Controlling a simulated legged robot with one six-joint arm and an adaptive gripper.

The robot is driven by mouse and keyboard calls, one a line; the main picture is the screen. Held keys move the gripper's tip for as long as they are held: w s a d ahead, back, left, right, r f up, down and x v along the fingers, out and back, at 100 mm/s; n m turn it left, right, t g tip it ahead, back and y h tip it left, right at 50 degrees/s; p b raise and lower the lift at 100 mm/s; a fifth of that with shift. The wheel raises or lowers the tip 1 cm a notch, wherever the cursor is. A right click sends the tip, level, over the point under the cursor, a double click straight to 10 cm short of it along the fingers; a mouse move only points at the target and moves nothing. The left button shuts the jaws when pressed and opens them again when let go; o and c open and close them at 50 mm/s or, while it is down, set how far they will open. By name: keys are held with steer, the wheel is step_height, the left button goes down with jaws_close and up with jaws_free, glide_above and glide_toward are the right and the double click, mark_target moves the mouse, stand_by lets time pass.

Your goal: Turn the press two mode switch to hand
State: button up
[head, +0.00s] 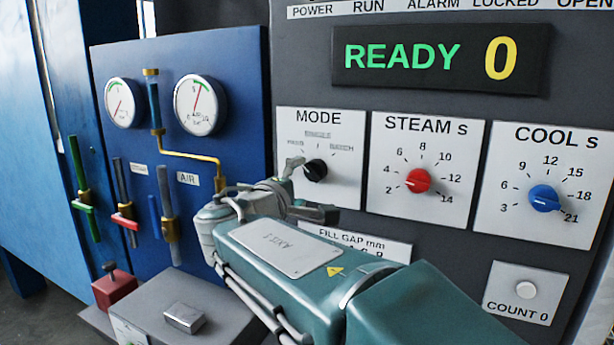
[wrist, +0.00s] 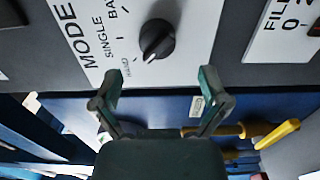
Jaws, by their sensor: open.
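The black mode switch (head: 315,170) sits on a white MODE plate (head: 345,190) on the grey panel. Its HAND label is at left, SINGLE at the top and BATCH at right. The knob also shows in the wrist view (wrist: 157,38), where its grip lies aslant; I cannot tell for certain which label it points to. My gripper (head: 306,190) is open and empty, just in front of the plate's lower left. In the wrist view, the two fingertips (wrist: 158,84) are spread below the knob and apart from it.
A red STEAM knob (head: 417,180) and a blue COOL knob (head: 544,198) lie to the right. The display (head: 440,58) reads READY 0. A blue board (head: 120,70) with gauges, valves and a brass pipe (head: 190,156) stands left of my gripper.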

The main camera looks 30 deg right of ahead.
steer(key=v, duration=0.6)
steer(key=shift+a, duration=0.2)
steer(key=shift+s, duration=0.1)
steer(key=s+d+f+m+g+y, duration=0.25)
steer(key=s+f, duration=0.25)
steer(key=f, duration=0.3)
steer(key=s+a+f+m+g+y, duration=0.1)
steer(key=s+a+f+m+y, duration=0.1)
steer(key=s+f+y, duration=0.4)
steer(key=s+a+f+m+g+y, duration=0.2)
steer(key=s+a+f+y, duration=0.3)
steer(key=f, duration=0.5)
steer(key=shift+s+a+m+y, duration=0.3)
steer(key=shift+s+m, duration=0.35)
steer(key=shift+s, duration=0.4)
